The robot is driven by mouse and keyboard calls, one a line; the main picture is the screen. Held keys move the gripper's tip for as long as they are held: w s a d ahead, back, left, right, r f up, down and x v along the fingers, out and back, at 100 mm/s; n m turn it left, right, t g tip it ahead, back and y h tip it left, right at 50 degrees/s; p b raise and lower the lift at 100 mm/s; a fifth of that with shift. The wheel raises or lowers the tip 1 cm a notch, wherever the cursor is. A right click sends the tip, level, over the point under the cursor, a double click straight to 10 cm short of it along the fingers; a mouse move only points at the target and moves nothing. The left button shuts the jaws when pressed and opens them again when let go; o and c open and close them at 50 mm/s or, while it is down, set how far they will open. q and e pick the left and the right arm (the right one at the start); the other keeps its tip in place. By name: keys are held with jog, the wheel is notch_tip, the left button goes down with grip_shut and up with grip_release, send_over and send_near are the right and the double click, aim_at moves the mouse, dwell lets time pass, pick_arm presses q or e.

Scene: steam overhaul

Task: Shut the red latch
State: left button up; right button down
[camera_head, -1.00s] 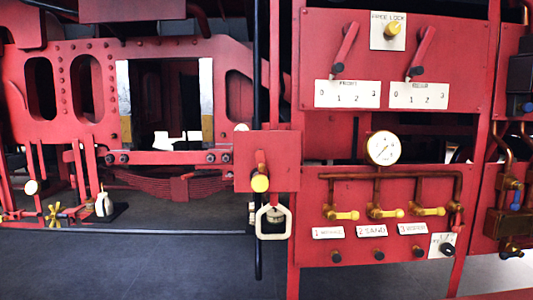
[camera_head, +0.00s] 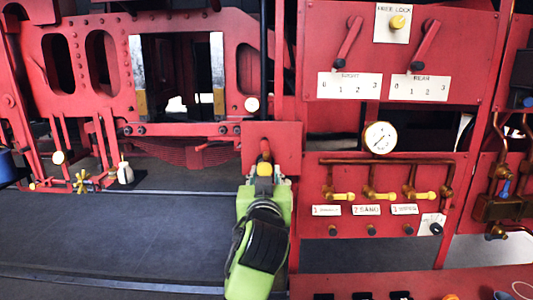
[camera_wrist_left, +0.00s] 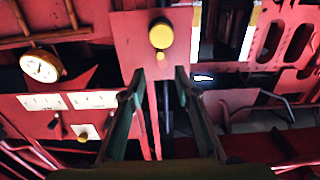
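A red plate (camera_head: 287,140) carries a short red latch handle (camera_head: 265,148) with a yellow knob at its end (camera_head: 265,169). I take this for the red latch. My left gripper (camera_head: 264,180) comes up from below, its tips close to the knob in the head view. In the left wrist view the gripper (camera_wrist_left: 159,74) is open and empty, its two fingers apart. The yellow knob (camera_wrist_left: 162,34) lies beyond the fingertips there, on the red plate (camera_wrist_left: 130,42). Whether a finger touches the knob cannot be told. My right gripper is not in view.
Right of the plate stands a red panel with a gauge (camera_head: 381,137), yellow valves (camera_head: 381,194) and white labels. Above it are two red levers (camera_head: 348,42) and a yellow lock knob (camera_head: 397,22). The grey floor (camera_head: 150,230) is clear on the left.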

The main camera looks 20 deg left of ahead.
aim_at(266, 157)
pick_arm(q)
jog(key=p+x, duration=0.4)
jog(key=x, duration=0.6)
jog(key=shift+w+a, duration=0.2)
jog(key=shift+w, duration=0.35)
